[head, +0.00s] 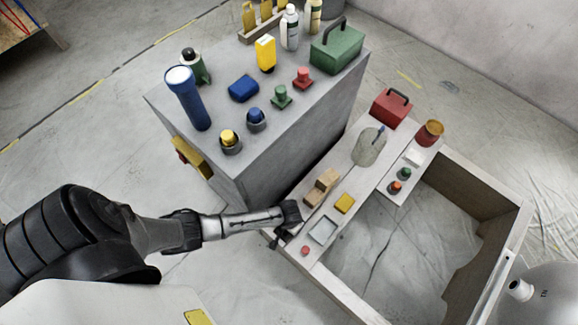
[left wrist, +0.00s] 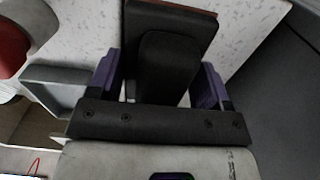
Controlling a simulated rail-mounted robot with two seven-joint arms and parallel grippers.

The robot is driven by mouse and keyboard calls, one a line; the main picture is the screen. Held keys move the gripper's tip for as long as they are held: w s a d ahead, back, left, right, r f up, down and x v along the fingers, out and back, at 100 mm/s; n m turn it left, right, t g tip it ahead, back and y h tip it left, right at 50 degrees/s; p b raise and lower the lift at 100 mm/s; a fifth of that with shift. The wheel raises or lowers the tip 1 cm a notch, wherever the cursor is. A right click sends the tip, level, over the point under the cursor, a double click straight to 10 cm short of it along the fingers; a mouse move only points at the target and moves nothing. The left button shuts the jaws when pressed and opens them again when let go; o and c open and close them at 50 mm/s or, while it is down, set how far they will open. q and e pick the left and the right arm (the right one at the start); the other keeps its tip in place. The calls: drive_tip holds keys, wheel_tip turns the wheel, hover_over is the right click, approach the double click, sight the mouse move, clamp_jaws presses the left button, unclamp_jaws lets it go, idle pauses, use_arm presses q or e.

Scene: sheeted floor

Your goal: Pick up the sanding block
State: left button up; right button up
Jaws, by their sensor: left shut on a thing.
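The sanding block (left wrist: 172,50) appears to be the dark block with a reddish-brown edge in the left wrist view. It lies between the two purple finger pads of my left gripper (left wrist: 160,88), which is shut on it. In the head view my left gripper (head: 286,222) is at the left edge of the pale bench top (head: 317,249). There the block is hard to tell from the dark fingers. I cannot tell whether it still touches the surface. My right gripper is in neither view.
A grey shallow tray (head: 323,230) and a small red round thing (head: 305,251) are close to the gripper. A stepped wooden piece (head: 322,187) and a yellow block (head: 345,203) lie farther along. A grey cabinet (head: 285,135) with bottles and knobs stands behind.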

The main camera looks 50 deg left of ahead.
use_arm(q)
drive_tip(key=shift+c, duration=1.4)
drive_tip(key=shift+r+p, duration=0.45)
drive_tip(key=shift+r, duration=0.1)
wheel_tip(320, 180, up, 4)
drive_tip(key=p, duration=0.3)
drive_tip(key=w+d+r+p, duration=0.3)
drive_tip(key=w+d+r, duration=0.3)
drive_tip(key=d, duration=0.3)
drive_tip(key=shift+w+p, duration=0.3)
drive_tip(key=shift+w, duration=0.4)
